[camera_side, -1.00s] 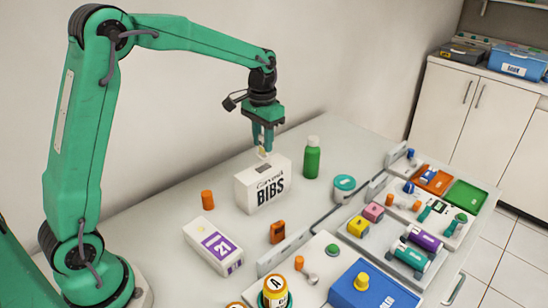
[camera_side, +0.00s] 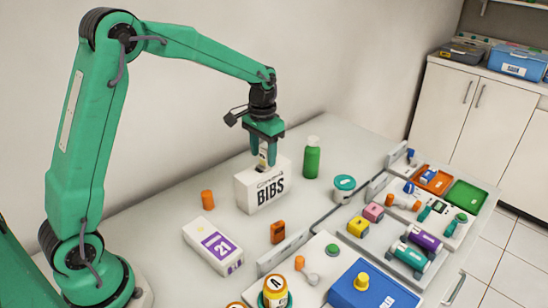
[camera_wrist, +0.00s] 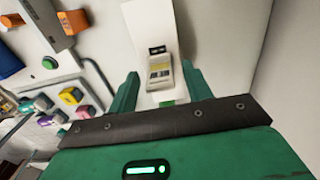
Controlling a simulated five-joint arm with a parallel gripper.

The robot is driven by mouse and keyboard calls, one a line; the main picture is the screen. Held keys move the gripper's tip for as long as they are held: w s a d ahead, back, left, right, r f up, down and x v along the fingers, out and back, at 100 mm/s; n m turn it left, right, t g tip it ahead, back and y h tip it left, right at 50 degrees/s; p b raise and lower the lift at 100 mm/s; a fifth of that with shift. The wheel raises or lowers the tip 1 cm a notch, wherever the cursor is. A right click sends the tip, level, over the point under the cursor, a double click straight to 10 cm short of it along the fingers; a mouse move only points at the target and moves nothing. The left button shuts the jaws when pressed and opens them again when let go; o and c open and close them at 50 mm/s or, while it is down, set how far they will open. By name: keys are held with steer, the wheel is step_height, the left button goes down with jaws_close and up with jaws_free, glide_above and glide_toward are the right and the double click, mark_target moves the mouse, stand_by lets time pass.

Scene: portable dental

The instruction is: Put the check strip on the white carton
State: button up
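The white carton (camera_side: 247,197), lettered BIBS, stands upright on the table in the side view; its pale top (camera_wrist: 150,22) shows in the wrist view. The check strip (camera_wrist: 160,68) is a small cream piece with dark marks, between my fingers at the carton top. It also shows small in the side view (camera_side: 262,159). It appears to rest on the carton, but the exact contact is hard to tell. My gripper (camera_side: 263,158) points down over the carton. Its fingers (camera_wrist: 160,92) are spread, with gaps visible on both sides of the strip.
A green bottle (camera_side: 312,161) stands just right of the carton, and an orange cylinder (camera_side: 207,200) stands left. A white box marked 21 (camera_side: 213,247) lies in front. Grey rails (camera_side: 285,250) and trays of coloured parts fill the right. Table behind the carton is clear.

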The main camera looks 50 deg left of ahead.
mark_target(263, 148)
steer(key=shift+r, duration=0.2)
step_height(263, 148, up, 12)
stand_by(0.8)
stand_by(0.5)
steer(key=s+d+r+t, duration=0.1)
steer(key=s+r, duration=0.1)
steer(key=s, duration=0.4)
steer(key=s+d+r+t, duration=0.2)
steer(key=s, duration=0.5)
steer(key=s+f+t, duration=0.1)
steer(key=s+f, duration=0.1)
steer(key=s, duration=0.3)
steer(key=s+d+f+t, duration=0.1)
steer(key=s+f, duration=0.2)
steer(key=s, duration=0.3)
steer(key=shift+s+d+t, duration=0.25)
steer(key=shift+s+t, duration=0.05)
